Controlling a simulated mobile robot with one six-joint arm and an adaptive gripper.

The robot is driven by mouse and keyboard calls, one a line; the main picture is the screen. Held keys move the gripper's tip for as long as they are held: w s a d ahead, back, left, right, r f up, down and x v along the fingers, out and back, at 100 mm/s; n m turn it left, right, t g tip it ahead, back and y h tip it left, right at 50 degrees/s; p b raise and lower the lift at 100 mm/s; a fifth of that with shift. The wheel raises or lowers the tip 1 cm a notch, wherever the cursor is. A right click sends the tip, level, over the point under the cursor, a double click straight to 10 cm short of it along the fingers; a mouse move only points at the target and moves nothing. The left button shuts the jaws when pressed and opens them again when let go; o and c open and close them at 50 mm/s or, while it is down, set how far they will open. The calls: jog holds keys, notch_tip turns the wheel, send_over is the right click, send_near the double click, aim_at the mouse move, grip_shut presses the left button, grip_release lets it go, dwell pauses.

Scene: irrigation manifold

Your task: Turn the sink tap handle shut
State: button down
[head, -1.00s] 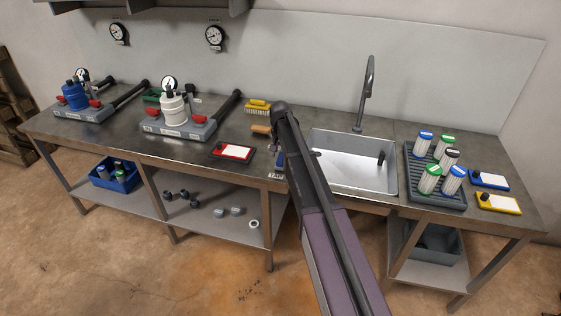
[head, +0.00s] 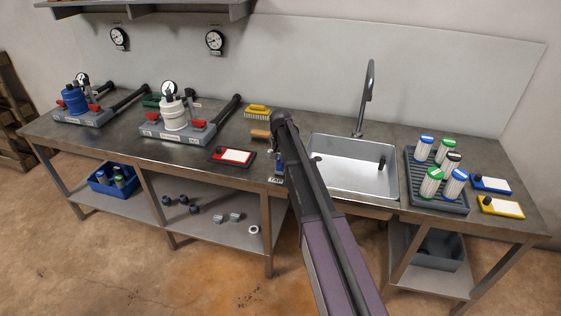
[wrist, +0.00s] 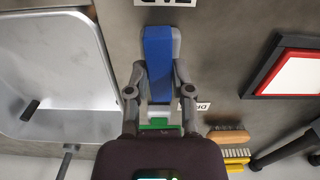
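The blue tap handle (wrist: 158,55) points along the wrist view's up-down direction on a grey mount, near a label at the top edge. In the head view only a bit of its blue (head: 279,168) shows left of my arm. My gripper (wrist: 159,75) is over it, one finger on each side. The fingertips lie at or very near the handle's edges; I cannot tell whether they press on it. In the head view my arm hides the fingers. The grey faucet (head: 367,95) stands behind the sink (head: 350,165).
A wooden-backed brush (wrist: 229,134) and a yellow brush (wrist: 237,155) lie near the gripper. A red-framed board (head: 232,155) is to the left on the bench. A grey rack (head: 436,190) with several capped cylinders stands right of the sink. A small part label (wrist: 203,106) is beside the handle.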

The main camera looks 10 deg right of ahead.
aim_at(280, 161)
jog(key=shift+m, duration=0.5)
jog(key=c, duration=0.5)
grip_release()
jog(key=shift+n, duration=0.4)
jog(key=shift+r+p, duration=0.3)
jog(key=shift+p, duration=0.1)
notch_tip(280, 161, up, 14)
jog(key=f+p, duration=0.1)
jog(key=p, duration=1.2)
jog(key=s+f+n+b, duration=0.2)
jog(key=s+f+b, duration=0.2)
jog(key=s, duration=0.6)
jog(key=s+f+n+b, duration=0.1)
jog(key=s+f+b, duration=0.4)
jog(key=s, duration=0.5)
jog(key=s+f+n+b, duration=0.2)
jog(key=s+f+b, duration=0.3)
jog(key=s, duration=0.5)
jog(key=shift+a+f+n, duration=0.25)
jog(key=shift+a+n, duration=0.05)
jog(key=shift+a, duration=0.05)
